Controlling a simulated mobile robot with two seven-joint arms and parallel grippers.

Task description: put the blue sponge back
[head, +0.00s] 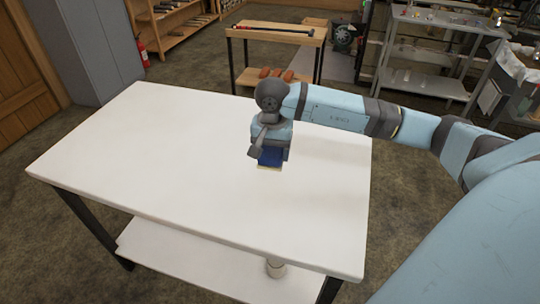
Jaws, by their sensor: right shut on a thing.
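My right gripper (270,157) points down over the white table (140,160). It is shut on the blue sponge (270,157), which shows as a dark blue block with a pale yellowish lower edge. The arm and wrist hide the sponge's upper part. I cannot tell whether the sponge touches the tabletop or hangs just above it. My left gripper is not in view.
The tabletop is otherwise bare. A pale cylinder (276,267) stands on its lower shelf. Behind are a wooden-topped bench (277,33), a grey metal shelf unit (440,55), a grey cabinet (85,45) and a red fire extinguisher (143,52).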

